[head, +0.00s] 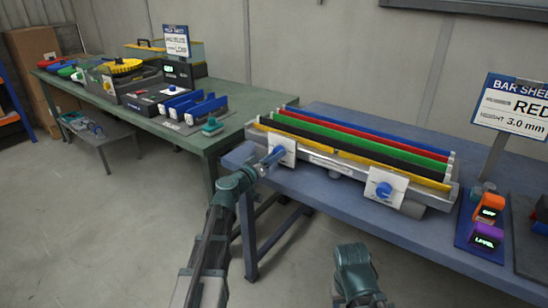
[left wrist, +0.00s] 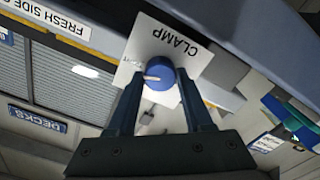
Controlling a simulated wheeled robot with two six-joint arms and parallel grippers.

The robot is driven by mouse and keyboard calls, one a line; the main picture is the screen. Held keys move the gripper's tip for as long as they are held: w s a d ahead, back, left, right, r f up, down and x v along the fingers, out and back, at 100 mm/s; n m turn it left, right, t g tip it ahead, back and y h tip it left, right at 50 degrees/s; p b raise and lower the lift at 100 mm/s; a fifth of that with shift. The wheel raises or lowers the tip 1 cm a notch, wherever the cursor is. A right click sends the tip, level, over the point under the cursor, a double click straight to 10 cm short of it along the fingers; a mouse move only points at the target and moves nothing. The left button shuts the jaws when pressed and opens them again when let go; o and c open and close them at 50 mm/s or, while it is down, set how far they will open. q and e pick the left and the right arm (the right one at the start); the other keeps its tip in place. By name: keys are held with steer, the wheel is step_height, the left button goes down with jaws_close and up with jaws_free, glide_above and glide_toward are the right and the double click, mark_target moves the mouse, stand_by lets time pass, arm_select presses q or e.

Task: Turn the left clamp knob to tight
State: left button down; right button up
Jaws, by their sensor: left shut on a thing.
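The left clamp knob (left wrist: 158,76) is blue and round, on a white plate (left wrist: 190,42) marked CLAMP in the left wrist view. Its pale pointer line points to the left of that picture; the small print there is too blurred to read. My left gripper (left wrist: 160,92) is shut on this knob, with one finger on each side. In the head view my left gripper (head: 266,164) reaches the left plate (head: 287,146) on the front of the bar fixture (head: 325,160) and partly hides the knob. The fingers of my right gripper do not show.
The right clamp knob (head: 384,189) sits on its own white plate. Red, green, black and yellow bars lie in the fixture on the blue table (head: 345,112). Orange (head: 488,207) and purple (head: 485,236) blocks stand at right. A green table (head: 225,125) is at left.

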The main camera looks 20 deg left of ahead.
arm_select(q)
steer(key=shift+s+m, duration=0.1)
steer(key=shift+m, duration=1.5)
steer(key=shift+c, duration=1.5)
jaws_free()
steer(key=v, duration=1.3)
steer(key=shift+s, duration=0.35)
steer(key=shift+a, duration=0.1)
